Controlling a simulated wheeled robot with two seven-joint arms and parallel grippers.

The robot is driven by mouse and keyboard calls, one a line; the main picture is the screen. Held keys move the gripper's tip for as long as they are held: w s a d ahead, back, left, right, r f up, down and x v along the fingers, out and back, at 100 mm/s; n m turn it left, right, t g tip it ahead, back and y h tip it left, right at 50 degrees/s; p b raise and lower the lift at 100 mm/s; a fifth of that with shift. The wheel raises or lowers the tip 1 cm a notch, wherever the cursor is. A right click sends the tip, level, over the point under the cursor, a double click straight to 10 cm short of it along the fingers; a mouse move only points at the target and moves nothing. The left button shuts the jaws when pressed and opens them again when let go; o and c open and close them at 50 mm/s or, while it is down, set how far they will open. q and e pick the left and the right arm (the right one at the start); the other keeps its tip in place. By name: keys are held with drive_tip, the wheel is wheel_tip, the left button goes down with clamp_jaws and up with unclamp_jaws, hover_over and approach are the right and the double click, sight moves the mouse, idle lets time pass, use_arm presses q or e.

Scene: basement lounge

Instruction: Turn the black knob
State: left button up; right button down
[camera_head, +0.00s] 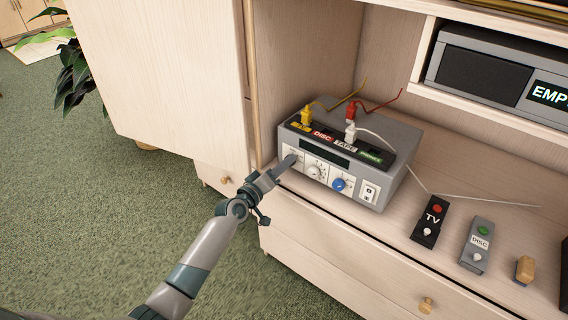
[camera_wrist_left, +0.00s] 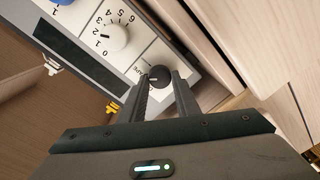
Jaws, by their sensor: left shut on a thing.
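The black knob (camera_wrist_left: 159,76) is on the front of a grey box (camera_head: 388,188), at the left end of its row of controls. In the left wrist view it sits between the fingertips of my left gripper (camera_wrist_left: 160,82). In the head view my left gripper (camera_head: 288,162) reaches the box's front from the left and hides most of the black knob. The left gripper is shut on the black knob. A white numbered dial (camera_head: 315,171) and a blue knob (camera_head: 339,184) are to its right. My right gripper is not in view.
Yellow (camera_head: 306,116), red (camera_head: 350,111) and white (camera_head: 350,131) plugs with cables stand on the box's top. A cabinet door (camera_head: 165,80) stands close left of my gripper.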

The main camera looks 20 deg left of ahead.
use_arm(q)
drive_tip(key=shift+n, duration=0.4)
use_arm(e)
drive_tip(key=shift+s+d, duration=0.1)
use_arm(q)
drive_tip(key=o, duration=1)
drive_tip(key=shift+o, duration=0.2)
drive_tip(key=p+v, duration=0.1)
drive_tip(key=v, duration=1.6)
drive_tip(key=shift+s+p, duration=0.2)
drive_tip(key=shift+p, duration=0.1)
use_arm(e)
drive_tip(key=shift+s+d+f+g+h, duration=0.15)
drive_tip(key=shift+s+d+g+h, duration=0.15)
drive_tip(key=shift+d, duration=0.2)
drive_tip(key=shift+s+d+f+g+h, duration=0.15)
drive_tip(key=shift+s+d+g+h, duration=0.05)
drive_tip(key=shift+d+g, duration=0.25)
use_arm(q)
drive_tip(key=shift+a, duration=0.1)
